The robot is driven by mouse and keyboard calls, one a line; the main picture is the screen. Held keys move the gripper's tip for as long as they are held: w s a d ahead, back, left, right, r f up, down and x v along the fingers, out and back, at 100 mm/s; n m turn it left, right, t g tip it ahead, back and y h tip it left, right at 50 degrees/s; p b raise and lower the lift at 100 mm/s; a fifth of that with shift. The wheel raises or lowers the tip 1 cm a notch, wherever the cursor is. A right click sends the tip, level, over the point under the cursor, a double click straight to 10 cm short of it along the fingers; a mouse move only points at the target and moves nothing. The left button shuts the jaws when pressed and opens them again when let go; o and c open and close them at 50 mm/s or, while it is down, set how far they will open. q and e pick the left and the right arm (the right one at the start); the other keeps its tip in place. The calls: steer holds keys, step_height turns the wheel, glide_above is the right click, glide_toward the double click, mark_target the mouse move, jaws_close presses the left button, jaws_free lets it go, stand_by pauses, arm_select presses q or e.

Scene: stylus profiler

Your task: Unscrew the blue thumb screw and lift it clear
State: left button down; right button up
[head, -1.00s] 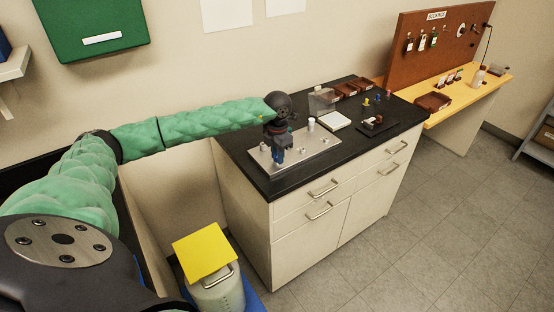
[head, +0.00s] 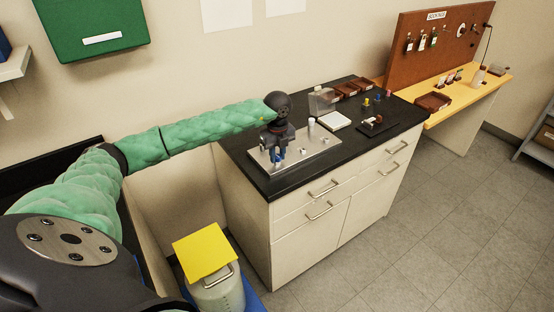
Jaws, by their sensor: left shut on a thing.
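The silver metal plate (head: 318,153) lies on the black bench top, with small metal posts on it. My left gripper (head: 276,160) points down over the left part of this plate. It is shut on the blue thumb screw (head: 277,157), of which only a little blue shows between the fingers. The picture is too small to tell whether the screw is still in the plate or raised from it. My right gripper is not in view.
A white cylinder (head: 311,124) stands on the plate's back edge. A clear box (head: 322,101), a white pad (head: 335,121), a dark tray (head: 376,126) and brown bins (head: 358,88) stand to the right. A yellow-lidded bin (head: 205,252) is on the floor.

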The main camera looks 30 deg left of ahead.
arm_select(q)
steer(key=n, duration=1.3)
steer(key=shift+n, duration=0.4)
steer(key=c, duration=1.4)
jaws_free()
